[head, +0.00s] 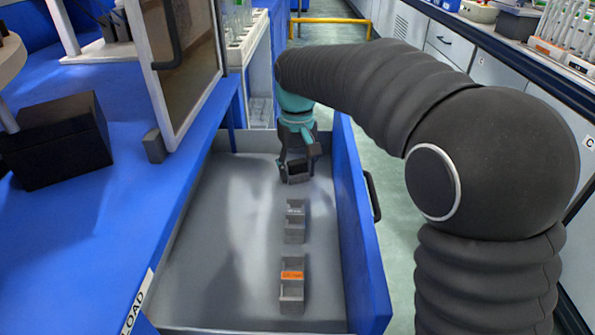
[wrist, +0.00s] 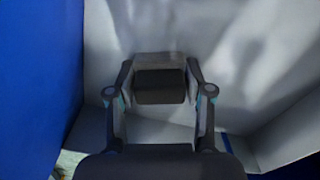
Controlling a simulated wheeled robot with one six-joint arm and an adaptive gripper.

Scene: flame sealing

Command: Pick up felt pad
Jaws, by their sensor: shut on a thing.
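My gripper (head: 298,166) reaches down into the open drawer near its far end. In the wrist view, its two fingers (wrist: 160,92) are closed against the two sides of a dark block, which looks to be the felt pad (wrist: 160,86). A small grey holder (wrist: 160,60) shows just behind the pad in that view. I cannot tell whether the pad still sits in the holder or is clear of it. In the head view the pad is hard to make out between the dark fingers.
The grey-floored drawer (head: 225,270) has blue walls. Two more grey holders stand in a row, one plain (head: 294,222) and one with an orange label (head: 291,285). A black box (head: 58,140) sits on the blue bench at left. The drawer's left floor is clear.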

